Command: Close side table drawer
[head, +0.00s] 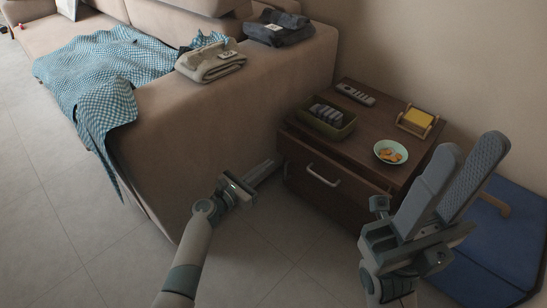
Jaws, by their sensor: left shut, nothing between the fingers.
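The brown side table (358,147) stands against the wall beside the sofa. Its drawer (318,190), with a pale curved handle (323,176), faces the front left. The drawer is partly open, with its front standing out from under the tabletop. My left gripper (268,170) is shut and empty, low beside the drawer's left end, close to the sofa side. I cannot tell whether it touches the drawer. My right gripper (470,150) is raised in front of the table's right side, fingers up, open and empty. It hides part of the table's right end.
On the tabletop are a green tray (326,120) with dark rolled items, a remote (355,94), a yellow block in a wooden holder (417,118) and a snack bowl (390,152). A blue box (500,245) stands right. Folded clothes (212,62) lie on the sofa arm.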

